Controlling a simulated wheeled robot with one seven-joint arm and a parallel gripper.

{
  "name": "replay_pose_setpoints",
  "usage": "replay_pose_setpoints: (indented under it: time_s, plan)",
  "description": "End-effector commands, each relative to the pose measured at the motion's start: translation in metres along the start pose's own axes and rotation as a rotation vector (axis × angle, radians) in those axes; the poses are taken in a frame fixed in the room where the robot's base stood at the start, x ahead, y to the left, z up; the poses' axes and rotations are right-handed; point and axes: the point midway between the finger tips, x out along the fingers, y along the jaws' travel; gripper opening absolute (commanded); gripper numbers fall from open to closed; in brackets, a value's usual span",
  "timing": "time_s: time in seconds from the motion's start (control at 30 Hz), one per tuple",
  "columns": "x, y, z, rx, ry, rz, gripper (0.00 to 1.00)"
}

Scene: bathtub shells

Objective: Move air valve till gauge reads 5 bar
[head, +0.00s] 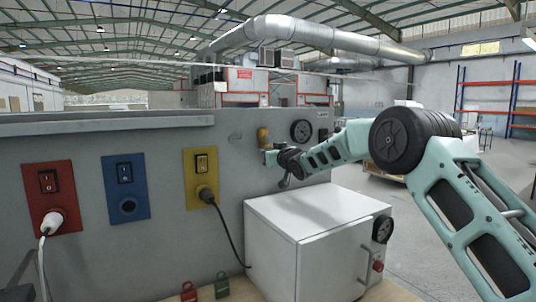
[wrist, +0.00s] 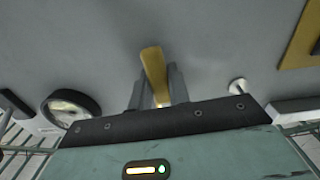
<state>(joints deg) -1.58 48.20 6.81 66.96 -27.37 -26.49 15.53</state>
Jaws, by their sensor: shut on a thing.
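The yellow air valve handle (wrist: 153,72) stands between the two fingers of my gripper (wrist: 158,92) in the wrist view, and the gripper is shut on it. In the head view the yellow valve (head: 263,138) is on the grey panel, with my gripper (head: 268,157) at its lower part. The round black-rimmed gauge (head: 301,131) is on the panel just right of the valve. It also shows at the left in the wrist view (wrist: 71,106). Its needle and numbers are too small to read.
A white cabinet (head: 300,240) with its own dial (head: 382,229) stands below my arm. Red (head: 50,197), blue (head: 126,187) and yellow (head: 200,177) switch plates are on the panel to the left. A black cable hangs from the yellow plate. Red and green padlocks (head: 222,285) lie below.

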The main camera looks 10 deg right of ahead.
Motion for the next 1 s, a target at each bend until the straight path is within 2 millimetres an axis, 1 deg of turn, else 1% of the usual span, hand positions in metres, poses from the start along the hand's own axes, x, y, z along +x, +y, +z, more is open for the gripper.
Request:
replay_pose_setpoints:
  time_s: [0.1, 0.23, 0.5, 0.53, 0.57, 0.6, 0.87, 1.0]
  plan:
    - [-0.0002, 0.0034, 0.003, -0.067, 0.003, 0.001, 0.0]
    - [-0.0002, 0.0083, 0.0011, -0.16, 0.002, 0.002, 0.0]
    - [-0.0002, 0.0087, -0.0014, -0.173, 0.001, 0.001, 0.0]
    - [-0.0001, 0.0087, -0.0014, -0.173, 0.001, 0.001, 0.26]
    - [-0.0002, 0.0087, -0.0014, -0.173, 0.001, 0.001, 0.35]
    - [-0.0001, 0.0087, -0.0014, -0.172, 0.001, 0.001, 0.4]
    - [-0.0004, 0.0086, -0.001, -0.172, 0.001, 0.001, 0.4]
    - [-0.0065, 0.0086, 0.0003, -0.172, 0.0, 0.0, 0.4]
